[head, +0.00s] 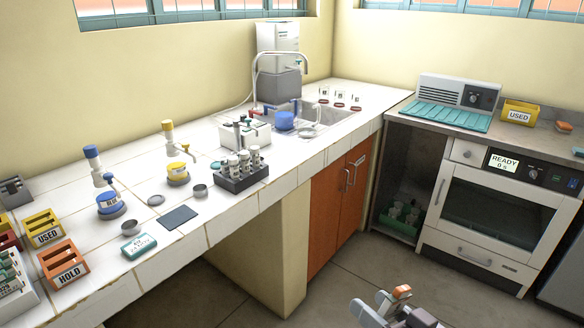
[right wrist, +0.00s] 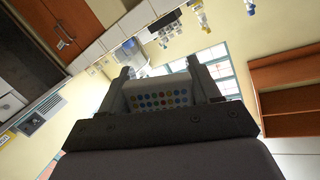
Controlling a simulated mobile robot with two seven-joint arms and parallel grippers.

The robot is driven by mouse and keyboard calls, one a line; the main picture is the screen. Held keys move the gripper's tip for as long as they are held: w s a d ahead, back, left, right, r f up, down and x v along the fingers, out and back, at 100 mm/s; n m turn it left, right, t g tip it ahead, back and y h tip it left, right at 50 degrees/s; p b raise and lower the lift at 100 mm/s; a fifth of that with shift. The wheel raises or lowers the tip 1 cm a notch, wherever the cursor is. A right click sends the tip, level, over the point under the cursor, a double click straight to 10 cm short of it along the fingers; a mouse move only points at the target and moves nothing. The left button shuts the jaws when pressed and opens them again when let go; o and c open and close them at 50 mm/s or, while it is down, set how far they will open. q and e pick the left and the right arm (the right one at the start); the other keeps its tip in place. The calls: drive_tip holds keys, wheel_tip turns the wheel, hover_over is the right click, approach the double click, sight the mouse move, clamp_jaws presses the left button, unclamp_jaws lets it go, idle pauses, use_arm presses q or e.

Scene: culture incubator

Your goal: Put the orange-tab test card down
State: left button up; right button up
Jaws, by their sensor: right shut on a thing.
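My right gripper (head: 396,305) is at the bottom of the head view, raised in front of the floor and apart from both counters. It is shut on the test card, whose orange end (head: 402,292) shows above the fingers. In the right wrist view, a pale face with rows of coloured dots (right wrist: 154,98) sits between the two fingers (right wrist: 160,80). The rest of the card is hidden by the gripper. My left gripper is in neither view.
The left counter holds an orange HOLD bin (head: 66,272), a yellow USED bin (head: 43,236), a dark mat (head: 178,215) and a tube rack (head: 242,178). On the right counter are a teal-ribbed device (head: 448,115), another USED bin (head: 520,112) and a small orange item (head: 563,126). An oven (head: 495,205) stands below.

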drive_tip(key=s+d+r+m+t+h, duration=0.1)
drive_tip(key=d+r+m+h, duration=0.15)
drive_tip(key=d, duration=0.35)
drive_tip(key=s+d+r+m+t+h, duration=0.1)
drive_tip(key=s+d+r+h, duration=0.15)
drive_tip(key=d, duration=0.35)
drive_tip(key=shift+w+a+r+m+t+h, duration=0.1)
drive_tip(key=shift+w+a+m+h, duration=0.1)
drive_tip(key=shift+a+m+h, duration=0.55)
drive_tip(key=shift+w+a+m+t+h, duration=0.1)
drive_tip(key=shift+w+a+m+h, duration=0.15)
drive_tip(key=shift+a+h, duration=0.6)
drive_tip(key=shift+w+a+r+m+t+h, duration=0.15)
drive_tip(key=shift+a+m+h, duration=0.35)
drive_tip(key=shift+a, duration=0.6)
drive_tip(key=shift+a+f, duration=0.1)
